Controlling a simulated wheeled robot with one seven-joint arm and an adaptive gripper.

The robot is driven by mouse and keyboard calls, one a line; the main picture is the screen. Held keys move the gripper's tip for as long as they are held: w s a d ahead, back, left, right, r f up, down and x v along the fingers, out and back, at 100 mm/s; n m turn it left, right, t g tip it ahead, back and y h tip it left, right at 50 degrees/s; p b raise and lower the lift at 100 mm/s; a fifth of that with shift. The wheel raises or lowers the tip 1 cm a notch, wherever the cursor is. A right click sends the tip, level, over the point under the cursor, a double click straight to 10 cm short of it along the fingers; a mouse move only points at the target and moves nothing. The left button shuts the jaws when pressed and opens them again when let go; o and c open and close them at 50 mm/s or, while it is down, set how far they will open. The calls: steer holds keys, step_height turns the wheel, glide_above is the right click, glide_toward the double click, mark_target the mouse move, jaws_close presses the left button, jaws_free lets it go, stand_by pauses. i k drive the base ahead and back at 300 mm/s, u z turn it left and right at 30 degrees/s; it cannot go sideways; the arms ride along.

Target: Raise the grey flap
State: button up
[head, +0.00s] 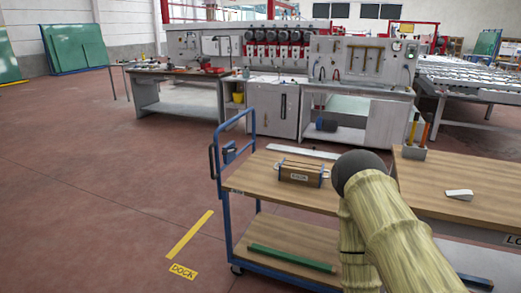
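I cannot tell for sure which part is the grey flap. A flat light grey strip (303,151) lies along the far side of the blue-framed cart (255,182). A pale grey panel (478,256) also shows below the right-hand wooden table (450,183), partly hidden by my arm. My arm rises from the bottom right, with a dark rounded joint over the gap between cart and table. My gripper is not visible, so its relation to either grey piece cannot be seen.
The table holds a grey wedge (459,195) and a tool holder (413,153). The floor at left is clear around a yellow line (190,235).

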mark_target(291, 150)
steer(key=u, duration=0.5)
steer(key=i, duration=0.9)
steer(key=z, duration=0.6)
